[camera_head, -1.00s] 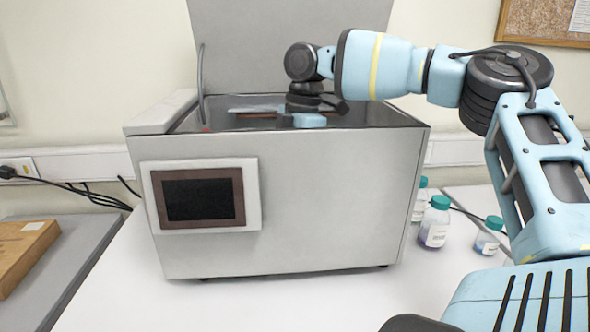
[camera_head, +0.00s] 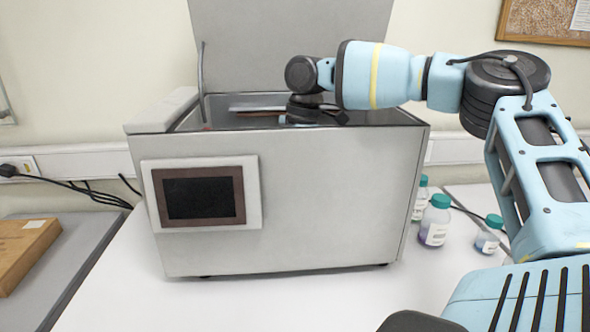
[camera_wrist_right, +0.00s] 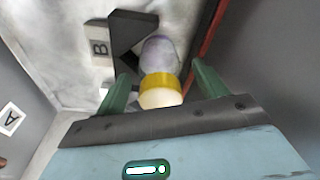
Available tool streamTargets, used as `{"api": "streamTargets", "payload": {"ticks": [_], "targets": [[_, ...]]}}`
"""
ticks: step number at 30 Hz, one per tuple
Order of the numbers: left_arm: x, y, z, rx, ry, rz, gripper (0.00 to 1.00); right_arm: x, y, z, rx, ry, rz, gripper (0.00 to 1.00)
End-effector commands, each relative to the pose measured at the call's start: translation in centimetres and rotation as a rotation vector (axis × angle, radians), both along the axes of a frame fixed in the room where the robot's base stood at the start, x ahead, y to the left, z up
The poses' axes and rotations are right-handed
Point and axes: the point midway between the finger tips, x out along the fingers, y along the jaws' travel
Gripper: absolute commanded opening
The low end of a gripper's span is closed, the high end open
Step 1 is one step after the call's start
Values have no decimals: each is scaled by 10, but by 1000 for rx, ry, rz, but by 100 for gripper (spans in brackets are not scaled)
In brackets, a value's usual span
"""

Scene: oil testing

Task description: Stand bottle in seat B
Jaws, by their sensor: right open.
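In the right wrist view a bottle with a yellow cap (camera_wrist_right: 161,88) and a pale purplish body (camera_wrist_right: 160,52) stands cap toward the camera. It is beside a black angled bracket (camera_wrist_right: 127,32), next to a plate marked B (camera_wrist_right: 100,47). Whether it touches the bracket is unclear. My right gripper (camera_wrist_right: 160,72) is open, its green fingers on either side of the cap. In the head view the gripper and this bottle are hidden inside the grey machine (camera_head: 290,200), behind its front wall. My left gripper is not in view.
A plate marked A (camera_wrist_right: 10,120) shows at the wrist view's left. The machine's raised lid (camera_head: 290,45) stands behind the opening. Bottles with green caps, including one (camera_head: 435,222), stand right of the machine. A brown box (camera_head: 25,250) lies at the left.

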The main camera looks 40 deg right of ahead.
Motion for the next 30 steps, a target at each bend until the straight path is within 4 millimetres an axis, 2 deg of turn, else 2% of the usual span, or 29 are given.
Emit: {"api": "streamTargets", "payload": {"ticks": [7, 15, 21, 30], "targets": [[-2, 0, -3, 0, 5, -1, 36, 0, -3, 24, 0, -2, -1, 72], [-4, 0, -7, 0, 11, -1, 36, -3, -11, 78, 0, -3, -2, 72], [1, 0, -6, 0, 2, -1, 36, -4, -15, 109, -2, -1, -1, 72], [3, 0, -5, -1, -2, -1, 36, -5, -17, 122, 0, 0, 1, 72]]}}
